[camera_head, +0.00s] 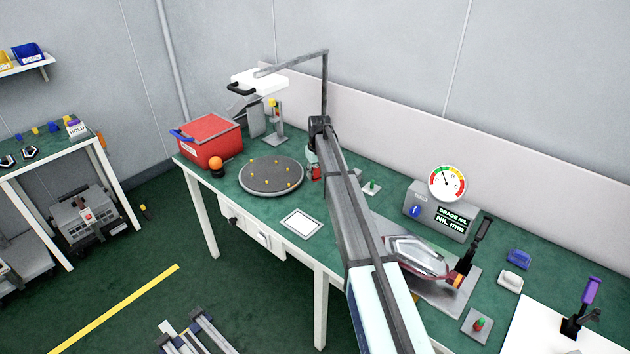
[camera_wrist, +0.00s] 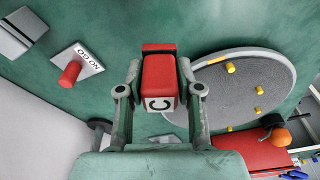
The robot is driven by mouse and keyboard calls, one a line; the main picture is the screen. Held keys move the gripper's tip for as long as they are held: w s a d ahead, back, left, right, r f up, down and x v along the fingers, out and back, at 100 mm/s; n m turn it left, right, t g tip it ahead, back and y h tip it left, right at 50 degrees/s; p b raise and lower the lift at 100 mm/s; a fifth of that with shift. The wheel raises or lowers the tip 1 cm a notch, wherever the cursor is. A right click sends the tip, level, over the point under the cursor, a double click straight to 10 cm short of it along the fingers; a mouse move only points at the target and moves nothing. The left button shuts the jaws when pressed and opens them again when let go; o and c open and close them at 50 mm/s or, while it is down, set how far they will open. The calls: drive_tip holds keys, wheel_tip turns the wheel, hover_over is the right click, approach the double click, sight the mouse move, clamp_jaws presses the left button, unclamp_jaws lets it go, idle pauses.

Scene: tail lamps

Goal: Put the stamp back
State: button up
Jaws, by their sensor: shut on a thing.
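My gripper (camera_wrist: 160,92) is shut on a red block-shaped stamp (camera_wrist: 158,62) with a white face marked C. In the head view the gripper (camera_head: 313,160) is over the back of the green bench, just right of the round grey turntable (camera_head: 254,188), and the red of the stamp (camera_head: 316,174) shows below it. The wrist view shows the stamp between both fingers, with the turntable (camera_wrist: 240,120) to its right. I cannot tell whether the stamp touches the bench.
A red bin (camera_head: 212,143) and an orange ball (camera_head: 215,163) are left of the turntable. A white-framed pad (camera_head: 301,223) lies at the front edge. A dial gauge box (camera_head: 437,212) stands right. A small plate with a red peg (camera_wrist: 70,73) is left in the wrist view.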

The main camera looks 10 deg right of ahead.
sight(316, 168)
drive_tip(key=shift+f+p, duration=0.6)
drive_tip(key=shift+f, duration=2.05)
drive_tip(key=shift+f, duration=0.15)
drive_tip(key=o, duration=0.9)
drive_tip(key=r+b, duration=0.1)
drive_tip(key=r, duration=0.3)
drive_tip(key=s+r+b, duration=0.1)
drive_tip(key=r, duration=0.3)
drive_tip(key=r+b, duration=0.1)
drive_tip(key=r, duration=0.3)
drive_tip(key=shift+s+d+r+b, duration=0.1)
drive_tip(key=shift+s+d+b, duration=0.2)
drive_tip(key=shift+s+b, duration=0.05)
